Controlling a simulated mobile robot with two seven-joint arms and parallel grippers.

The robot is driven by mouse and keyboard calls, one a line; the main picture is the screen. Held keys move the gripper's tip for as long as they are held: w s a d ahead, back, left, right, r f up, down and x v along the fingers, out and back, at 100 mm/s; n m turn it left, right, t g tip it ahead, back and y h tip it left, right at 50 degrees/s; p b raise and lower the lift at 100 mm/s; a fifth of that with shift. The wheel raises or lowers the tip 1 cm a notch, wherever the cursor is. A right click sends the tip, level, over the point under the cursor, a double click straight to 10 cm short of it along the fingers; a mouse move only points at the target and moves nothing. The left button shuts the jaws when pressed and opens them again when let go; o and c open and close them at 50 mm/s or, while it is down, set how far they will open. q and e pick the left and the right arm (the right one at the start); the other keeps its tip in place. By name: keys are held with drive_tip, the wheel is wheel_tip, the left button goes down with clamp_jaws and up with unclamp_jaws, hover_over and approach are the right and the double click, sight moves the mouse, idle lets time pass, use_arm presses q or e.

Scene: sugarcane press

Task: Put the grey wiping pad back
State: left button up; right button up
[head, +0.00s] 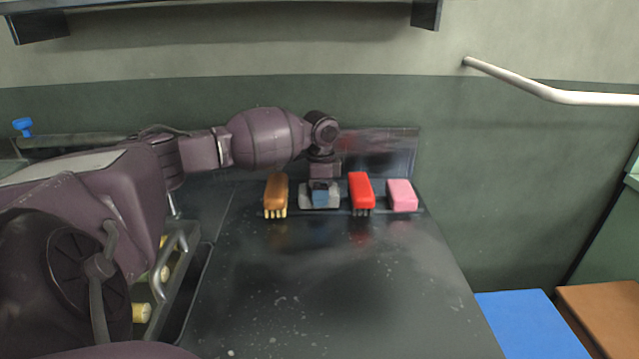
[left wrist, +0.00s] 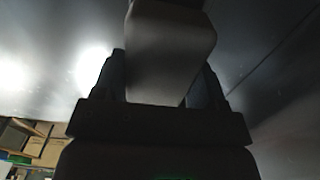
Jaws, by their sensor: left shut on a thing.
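The grey wiping pad (head: 332,200) is in the head view at the back of the dark metal table (head: 330,280), between a brown brush (head: 276,193) and a red brush (head: 361,191). My left gripper (head: 320,195) reaches down onto the pad from behind and is shut on it. In the left wrist view the pad (left wrist: 168,55) is a large grey block between the two dark fingers (left wrist: 165,85). I cannot tell whether the pad touches the table. My right gripper is not in view.
A pink sponge (head: 402,195) lies right of the red brush, in the same row. The brushes stand close on both sides of the pad. The table's front is clear. A metal rack (head: 172,265) with pale yellow pieces is at the left. A blue surface (head: 530,325) is beyond the table's right edge.

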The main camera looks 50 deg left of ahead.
use_arm(q)
drive_tip(key=shift+f, duration=0.1)
drive_tip(key=o, duration=1)
drive_tip(key=shift+r, duration=0.4)
wheel_tip(320, 180, up, 7)
drive_tip(key=shift+f+p, duration=0.2)
drive_tip(key=shift+p, duration=0.45)
wheel_tip(320, 180, up, 6)
drive_tip(key=shift+f+p, duration=0.1)
drive_tip(key=shift+p, duration=0.45)
